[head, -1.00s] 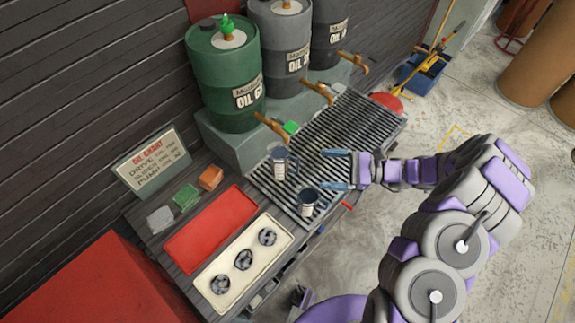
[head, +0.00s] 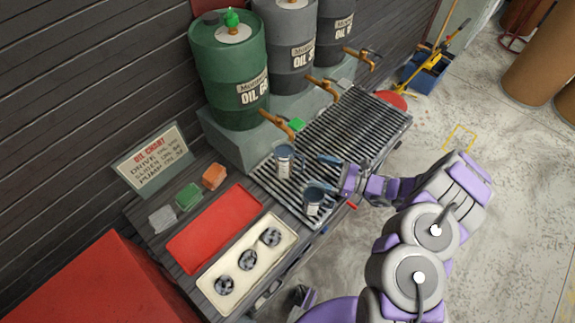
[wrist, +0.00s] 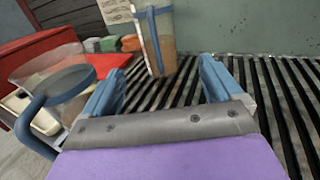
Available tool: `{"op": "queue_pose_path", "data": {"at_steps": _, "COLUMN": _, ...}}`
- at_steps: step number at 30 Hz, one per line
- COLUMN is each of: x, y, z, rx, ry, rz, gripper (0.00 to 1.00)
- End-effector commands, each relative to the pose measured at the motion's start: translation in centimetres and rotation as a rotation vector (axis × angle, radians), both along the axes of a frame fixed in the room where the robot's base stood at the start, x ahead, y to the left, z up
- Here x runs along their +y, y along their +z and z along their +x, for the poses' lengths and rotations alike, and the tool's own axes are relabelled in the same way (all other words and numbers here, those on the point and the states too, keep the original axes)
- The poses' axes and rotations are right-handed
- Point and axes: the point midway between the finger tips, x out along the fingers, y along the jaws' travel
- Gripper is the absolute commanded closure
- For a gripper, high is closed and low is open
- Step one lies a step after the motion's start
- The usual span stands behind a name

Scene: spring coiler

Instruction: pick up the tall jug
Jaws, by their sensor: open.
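The tall jug (head: 284,161), clear with a blue handle, stands upright on the slatted grate below the green barrel's tap. In the wrist view the tall jug (wrist: 160,42) is ahead, slightly left of the middle between the fingers, its handle facing me. A second, wider jug (head: 315,199) stands nearer the grate's front edge. In the wrist view this wider jug (wrist: 45,75) is close at left, beside the left finger; I cannot tell whether they touch. My gripper (head: 327,173) is open and empty, low over the grate, pointing toward the tall jug. It also shows in the wrist view (wrist: 162,72).
The grate (head: 365,125) is free to the right of the jugs. Brass taps (head: 277,124) overhang its back edge. A red tray (head: 215,228), a cream tray with dark parts (head: 205,290) and small coloured blocks (head: 213,176) lie at left.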

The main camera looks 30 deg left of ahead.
Motion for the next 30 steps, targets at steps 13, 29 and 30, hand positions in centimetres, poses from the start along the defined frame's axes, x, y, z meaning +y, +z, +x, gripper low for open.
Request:
{"op": "queue_pose_path", "data": {"at_steps": 13, "x": 5.2, "y": -0.2, "z": -0.7, "rx": 0.002, "ry": 0.003, "rz": -0.005, "gripper": 0.07}}
{"op": "queue_pose_path", "data": {"at_steps": 29, "x": 9.8, "y": 0.3, "z": -1.3, "rx": 0.002, "ry": 0.001, "rz": -0.004, "gripper": 0.07}}
{"op": "queue_pose_path", "data": {"at_steps": 30, "x": 9.7, "y": 0.3, "z": -1.3, "rx": 0.002, "ry": 0.001, "rz": -0.004, "gripper": 0.07}}
